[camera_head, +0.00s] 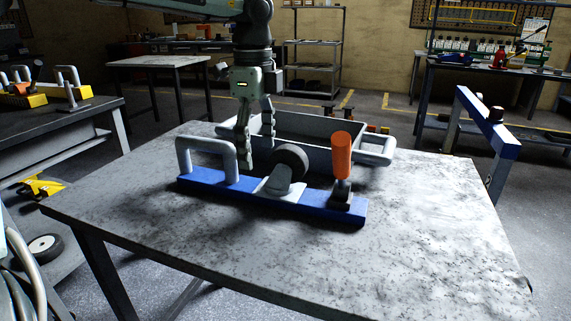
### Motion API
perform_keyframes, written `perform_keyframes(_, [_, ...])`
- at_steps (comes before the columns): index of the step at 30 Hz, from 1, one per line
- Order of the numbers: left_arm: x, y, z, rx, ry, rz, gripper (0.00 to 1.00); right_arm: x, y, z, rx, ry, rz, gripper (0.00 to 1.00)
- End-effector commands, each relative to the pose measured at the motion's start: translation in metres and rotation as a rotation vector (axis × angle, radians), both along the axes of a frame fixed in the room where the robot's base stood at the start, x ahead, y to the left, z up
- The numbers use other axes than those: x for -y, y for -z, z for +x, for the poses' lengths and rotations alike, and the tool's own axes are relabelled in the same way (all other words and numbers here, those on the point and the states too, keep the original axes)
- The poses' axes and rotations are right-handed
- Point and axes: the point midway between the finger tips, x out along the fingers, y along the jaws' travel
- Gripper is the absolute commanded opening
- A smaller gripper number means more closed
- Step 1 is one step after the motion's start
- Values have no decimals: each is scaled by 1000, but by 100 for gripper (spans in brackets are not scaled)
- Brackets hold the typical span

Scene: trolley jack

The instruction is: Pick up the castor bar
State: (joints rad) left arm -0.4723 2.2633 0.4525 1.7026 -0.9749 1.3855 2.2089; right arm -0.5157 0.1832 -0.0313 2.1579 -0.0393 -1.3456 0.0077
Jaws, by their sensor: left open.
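The castor bar (315,208) is a long blue bar lying on the grey worktable (420,250). It carries a grey loop handle (207,141) at its left end, a dark castor wheel (291,162) on a pale bracket in the middle, and an upright orange grip (342,156) near its right end. My left gripper (257,143) hangs fingers down by the bar, between the loop handle and the wheel. It is open, and I see nothing between its fingers. I cannot tell whether a finger touches the bar. My right gripper is out of view.
A grey tray (377,152) with side handles stands right behind the bar. The table's front and right are clear. A blue-topped stand (488,122) is beyond the right edge. Another bench (75,122) with handled parts stands at the left.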

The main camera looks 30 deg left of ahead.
Motion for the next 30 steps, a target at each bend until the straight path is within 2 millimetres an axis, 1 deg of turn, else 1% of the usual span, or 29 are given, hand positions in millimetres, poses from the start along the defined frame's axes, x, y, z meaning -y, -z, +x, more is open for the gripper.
perform_keyframes(2, [1, 0, 0, -1, 2, 3, 76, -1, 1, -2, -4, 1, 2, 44])
perform_keyframes(5, [1, 6, 0, -3, 3, 2, 76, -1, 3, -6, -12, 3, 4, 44])
perform_keyframes(13, [2, 37, -4, -4, 4, 0, 76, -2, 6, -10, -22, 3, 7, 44])
perform_keyframes(17, [3, 57, -8, -4, 4, -1, 76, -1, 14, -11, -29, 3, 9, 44])
perform_keyframes(18, [3, 63, -8, -3, 2, 1, 76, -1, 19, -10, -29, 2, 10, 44])
perform_keyframes(21, [2, 73, -7, -1, 1, 2, 76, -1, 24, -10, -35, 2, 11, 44])
perform_keyframes(24, [2, 77, -7, 0, 1, 3, 76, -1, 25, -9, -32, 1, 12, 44])
perform_keyframes(29, [2, 77, -7, 1, 1, 3, 76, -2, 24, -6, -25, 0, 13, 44])
perform_keyframes(30, [2, 77, -7, 1, 1, 3, 75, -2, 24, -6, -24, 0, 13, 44])
